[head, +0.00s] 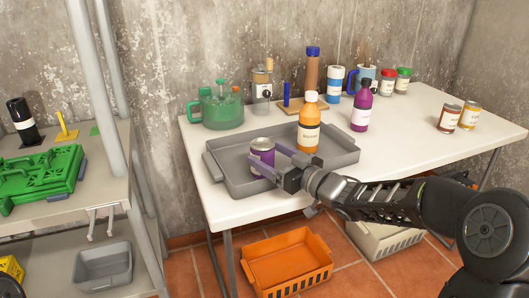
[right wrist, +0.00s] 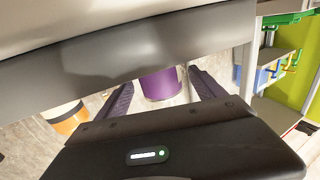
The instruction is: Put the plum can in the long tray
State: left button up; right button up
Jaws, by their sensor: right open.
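The plum can (head: 262,151) is purple with a pale label and a grey lid. It stands upright in the left part of the long grey tray (head: 343,161) on the white table. My right gripper (head: 266,160) is open, with one finger on each side of the can; the can's lower part is partly hidden behind the near finger. In the right wrist view the purple can (right wrist: 160,83) shows between the two spread fingers (right wrist: 161,90); I cannot tell whether either touches it. My left gripper is not in view.
An orange bottle (head: 308,137) stands in the tray right of the can. Two cans (head: 449,118) stand at right. An orange crate (head: 287,264) sits on the floor.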

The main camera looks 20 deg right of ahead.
jog(key=p+v, duration=0.1)
jog(key=v, duration=0.8)
jog(key=shift+s+d, duration=0.2)
jog(key=shift+s, duration=0.1)
